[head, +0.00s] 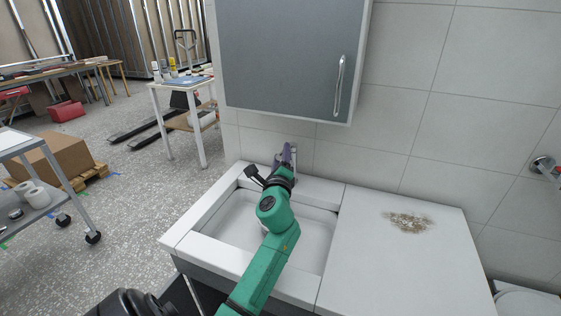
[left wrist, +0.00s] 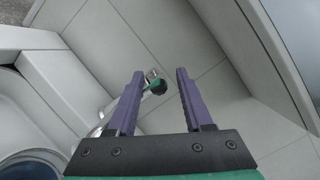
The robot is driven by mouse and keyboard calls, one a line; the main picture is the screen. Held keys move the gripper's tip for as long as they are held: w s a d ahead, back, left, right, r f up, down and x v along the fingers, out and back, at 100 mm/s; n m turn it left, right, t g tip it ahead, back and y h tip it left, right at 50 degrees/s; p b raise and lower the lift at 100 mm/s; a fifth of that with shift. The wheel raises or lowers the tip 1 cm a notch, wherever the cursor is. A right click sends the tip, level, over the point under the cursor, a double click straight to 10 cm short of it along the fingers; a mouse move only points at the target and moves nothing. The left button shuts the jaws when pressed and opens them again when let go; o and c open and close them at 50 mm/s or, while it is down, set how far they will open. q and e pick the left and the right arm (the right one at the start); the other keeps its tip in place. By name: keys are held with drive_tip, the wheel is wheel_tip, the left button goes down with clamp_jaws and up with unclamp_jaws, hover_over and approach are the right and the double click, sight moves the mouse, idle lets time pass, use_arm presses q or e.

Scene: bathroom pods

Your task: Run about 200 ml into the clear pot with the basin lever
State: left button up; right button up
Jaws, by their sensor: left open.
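My green left arm reaches over the white basin (head: 225,222) in the head view. Its left gripper (head: 289,155) is at the tap by the back wall and hides most of it. In the left wrist view the purple fingers of this gripper (left wrist: 156,100) are apart and empty. The chrome tap's lever (left wrist: 157,85), with a dark green tip, shows in the gap between them; I cannot tell whether they touch it. A round blue-rimmed vessel (left wrist: 30,168), probably the clear pot, is partly visible in the basin at lower left. The arm hides most of the pot in the head view.
A grey wall cabinet (head: 290,50) hangs above the basin. The white counter (head: 385,265) to the right is clear except for a brownish speckled patch (head: 408,222). A white side table (head: 180,84) and a trolley (head: 40,195) stand to the left.

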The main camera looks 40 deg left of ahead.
use_arm(q)
drive_tip(key=r+b+v, duration=0.1)
drive_tip(key=b+v, duration=0.1)
drive_tip(key=v, duration=1.2)
drive_tip(key=shift+f, duration=0.3)
